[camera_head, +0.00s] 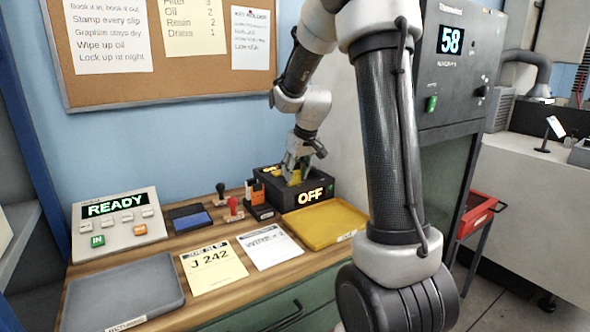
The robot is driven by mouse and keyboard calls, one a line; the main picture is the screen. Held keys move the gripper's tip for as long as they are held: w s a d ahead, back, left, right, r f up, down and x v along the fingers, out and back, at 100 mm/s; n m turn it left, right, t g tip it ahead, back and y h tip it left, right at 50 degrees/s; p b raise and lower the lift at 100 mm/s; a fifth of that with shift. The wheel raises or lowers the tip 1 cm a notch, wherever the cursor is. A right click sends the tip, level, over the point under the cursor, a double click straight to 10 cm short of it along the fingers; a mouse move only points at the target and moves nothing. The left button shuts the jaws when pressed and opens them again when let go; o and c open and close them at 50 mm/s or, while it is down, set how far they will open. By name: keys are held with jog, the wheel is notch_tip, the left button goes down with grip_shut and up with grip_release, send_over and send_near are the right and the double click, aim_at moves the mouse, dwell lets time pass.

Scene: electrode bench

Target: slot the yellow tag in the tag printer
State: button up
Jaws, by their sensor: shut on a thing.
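My gripper (294,178) points down at the black box (318,186) with a lit "OFF" display, at the back of the wooden bench. A small yellow piece, which looks like the yellow tag (294,179), shows at the fingertips, and the gripper is shut on it. The fingers partly hide the tag, and I cannot tell whether it is in the box's top or just above it. The black box looks like the tag printer, but no name on it is readable.
A yellow tray (327,225) lies in front of the box. Stamps (234,209) stand left of it. A pale yellow slip "J 242" (213,268), a white sheet (269,246), a grey tray (122,292) and a "READY" console (119,224) cover the bench's left and front.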

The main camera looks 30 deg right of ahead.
jog(key=shift+f, duration=0.35)
jog(key=o, duration=0.9)
jog(key=shift+o, duration=0.2)
jog(key=v, duration=1.2)
